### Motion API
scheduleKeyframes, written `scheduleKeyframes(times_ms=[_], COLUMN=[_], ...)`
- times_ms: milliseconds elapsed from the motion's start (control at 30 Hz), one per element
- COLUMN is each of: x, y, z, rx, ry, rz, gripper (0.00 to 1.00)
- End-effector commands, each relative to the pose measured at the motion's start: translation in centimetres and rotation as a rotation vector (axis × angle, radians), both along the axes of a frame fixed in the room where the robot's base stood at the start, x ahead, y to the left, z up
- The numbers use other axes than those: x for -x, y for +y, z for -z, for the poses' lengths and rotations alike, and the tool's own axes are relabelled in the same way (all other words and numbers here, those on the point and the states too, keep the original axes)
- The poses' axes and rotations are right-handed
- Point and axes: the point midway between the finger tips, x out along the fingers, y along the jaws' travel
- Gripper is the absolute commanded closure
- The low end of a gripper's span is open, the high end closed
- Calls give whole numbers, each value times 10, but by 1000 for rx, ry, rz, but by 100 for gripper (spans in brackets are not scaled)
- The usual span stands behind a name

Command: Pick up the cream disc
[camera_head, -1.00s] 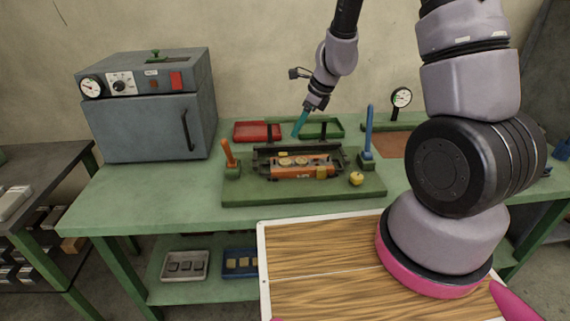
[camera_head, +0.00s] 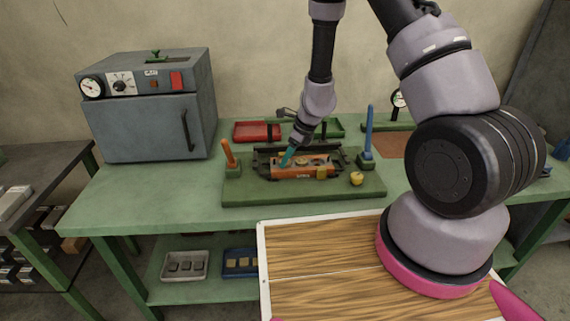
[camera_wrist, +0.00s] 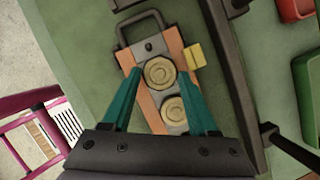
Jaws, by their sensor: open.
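Two round cream discs lie side by side on a grey plate on an orange block (camera_head: 305,173). In the wrist view one cream disc (camera_wrist: 160,72) shows between the tips of my teal fingers, and a like disc (camera_wrist: 173,110) lies nearer the palm. My gripper (camera_wrist: 162,74) is open and empty, with a fingertip on either side of the first disc. Whether the tips touch the disc or hover above it I cannot tell. In the head view my gripper (camera_head: 287,157) is low over the block's left part and hides some of the discs.
The block sits on a green board (camera_head: 245,192) with an orange post (camera_head: 228,153), a blue post (camera_head: 369,132) and a yellow knob (camera_head: 357,179). Dark rails flank the block. A red tray (camera_head: 252,131) lies behind. A grey oven (camera_head: 150,110) stands left.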

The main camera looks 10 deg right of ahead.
Motion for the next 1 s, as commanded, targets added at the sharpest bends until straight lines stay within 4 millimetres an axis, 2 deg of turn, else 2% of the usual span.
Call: scheduleKeyframes(times_ms=[267,433,767,867,1000], x=[-1,0,0,-1,-1], y=[1,1,0,0,0], z=[5,5,5,0,-16], rx=[1,1,4,3,2], ry=[0,1,2,1,-2], rz=[-1,-1,-1,-1,-1], gripper=[40,100,100,100,100])
